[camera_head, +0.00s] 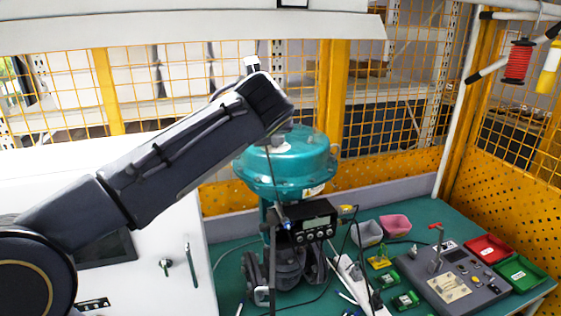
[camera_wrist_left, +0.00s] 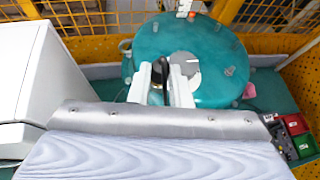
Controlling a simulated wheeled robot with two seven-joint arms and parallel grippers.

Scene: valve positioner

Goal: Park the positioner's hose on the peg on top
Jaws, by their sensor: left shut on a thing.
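The valve positioner (camera_head: 313,222), a dark box with a display and buttons, sits below the round teal actuator (camera_head: 288,160). In the left wrist view the actuator's teal top (camera_wrist_left: 205,40) has a grey disc (camera_wrist_left: 186,66) near its middle. My left gripper (camera_wrist_left: 162,70) is above this top, its two pale fingers shut on the dark hose end (camera_wrist_left: 159,84). In the head view my wrist hides the fingers; a thin dark hose (camera_head: 269,168) runs down from there toward the positioner. I cannot make out the peg clearly. My right gripper is not in view.
A white cabinet (camera_head: 165,240) stands left of the actuator. On the green bench to the right are grey and pink bins (camera_head: 395,224), a grey control panel (camera_head: 455,280), and red and green trays (camera_head: 517,274). A yellow mesh fence (camera_head: 225,60) closes the back.

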